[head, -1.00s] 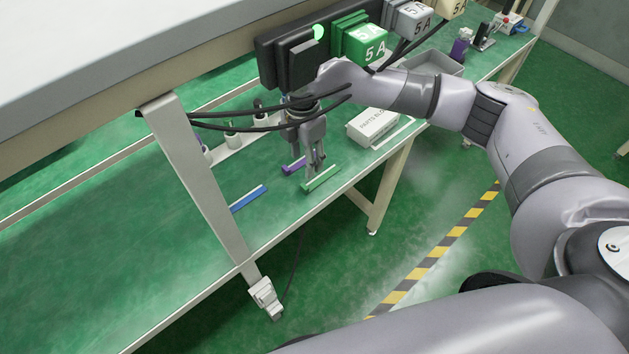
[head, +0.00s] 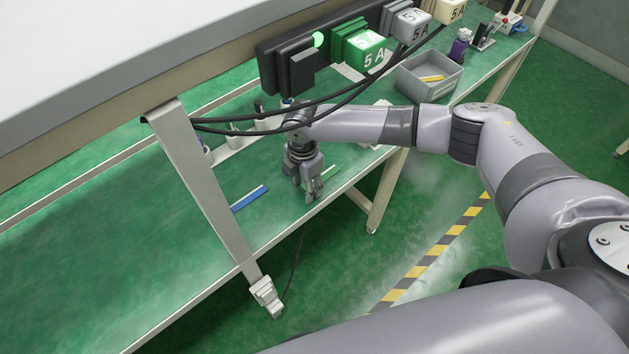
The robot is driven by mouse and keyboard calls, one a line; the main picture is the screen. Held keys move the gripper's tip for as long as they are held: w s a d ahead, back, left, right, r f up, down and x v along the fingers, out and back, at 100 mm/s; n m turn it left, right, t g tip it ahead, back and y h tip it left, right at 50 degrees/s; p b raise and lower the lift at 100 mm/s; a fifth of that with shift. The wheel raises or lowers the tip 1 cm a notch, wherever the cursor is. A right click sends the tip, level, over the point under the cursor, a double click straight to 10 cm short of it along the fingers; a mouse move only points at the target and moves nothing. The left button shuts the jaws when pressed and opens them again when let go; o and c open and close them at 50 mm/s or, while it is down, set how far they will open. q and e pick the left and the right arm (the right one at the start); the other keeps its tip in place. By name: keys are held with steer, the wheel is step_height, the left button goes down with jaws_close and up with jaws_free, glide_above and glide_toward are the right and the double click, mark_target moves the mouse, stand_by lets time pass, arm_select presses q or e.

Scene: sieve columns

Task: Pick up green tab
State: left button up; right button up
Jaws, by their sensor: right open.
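The green tab (head: 329,172) lies on the green tabletop near the front edge. Only its pale-edged right end shows; my gripper hides the rest. My right gripper (head: 309,192) points down over the tab, with its fingers apart and low by the tabletop. I cannot tell whether the fingers touch the tab. My left gripper is out of view.
A blue tab (head: 250,198) lies to the left on the tabletop. A grey bin (head: 428,88) with a yellow piece in it stands to the right. Black cables (head: 350,104) hang just above my right wrist. A table leg (head: 205,190) stands at the left.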

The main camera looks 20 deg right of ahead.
steer(key=shift+c, duration=0.3)
steer(key=c, duration=0.7)
steer(key=shift+c, duration=0.2)
steer(key=shift+r, duration=0.2)
